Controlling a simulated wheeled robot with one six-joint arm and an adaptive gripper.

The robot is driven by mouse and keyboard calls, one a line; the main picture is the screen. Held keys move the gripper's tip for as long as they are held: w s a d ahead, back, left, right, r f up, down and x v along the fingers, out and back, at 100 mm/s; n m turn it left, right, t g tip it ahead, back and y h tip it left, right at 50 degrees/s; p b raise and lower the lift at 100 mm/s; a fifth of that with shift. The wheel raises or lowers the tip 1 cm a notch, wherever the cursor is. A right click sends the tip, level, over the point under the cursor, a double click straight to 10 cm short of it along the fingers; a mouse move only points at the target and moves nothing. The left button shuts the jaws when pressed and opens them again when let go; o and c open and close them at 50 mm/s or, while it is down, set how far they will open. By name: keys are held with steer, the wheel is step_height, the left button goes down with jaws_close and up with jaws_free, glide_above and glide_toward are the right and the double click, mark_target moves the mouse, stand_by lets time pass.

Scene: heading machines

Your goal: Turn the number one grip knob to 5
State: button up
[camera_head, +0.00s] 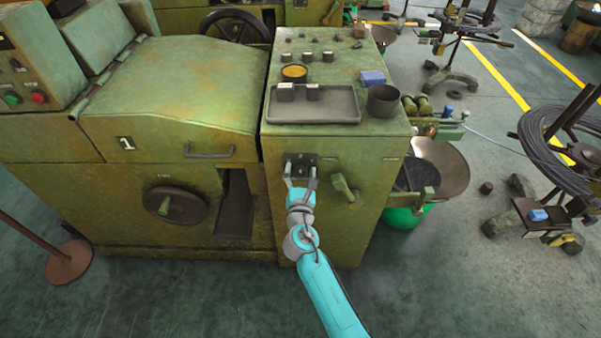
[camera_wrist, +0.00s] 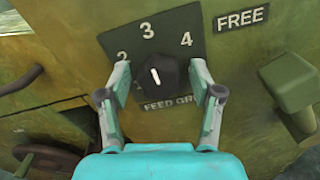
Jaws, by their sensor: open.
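The black grip knob (camera_wrist: 157,77) sits on a dark dial plate (camera_wrist: 175,42) marked 1, 2, 3 and 4 in the wrist view. No 5 is visible; the right finger covers part of the plate. The knob's white pointer line tilts slightly left of straight up, roughly towards the 3. My gripper (camera_wrist: 160,72) is open, with one finger on each side of the knob and gaps showing between. In the head view my gripper (camera_head: 301,172) is in front of the dial plate (camera_head: 303,160), on the green machine marked 1 (camera_head: 170,225).
A green lever handle (camera_wrist: 288,82) is right of the dial, below a FREE label (camera_wrist: 241,20). In the head view a grey tray (camera_head: 318,118) and a dark cup (camera_head: 382,101) stand on the cabinet top. A metal bowl (camera_head: 452,165) is at its right.

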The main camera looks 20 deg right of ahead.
steer(key=c, duration=1.1)
steer(key=shift+c, duration=0.2)
steer(key=m, duration=0.5)
steer(key=shift+m, duration=0.3)
steer(key=m, duration=1.2)
steer(key=shift+m, duration=0.4)
steer(key=m, duration=0.5)
steer(key=shift+m, duration=0.4)
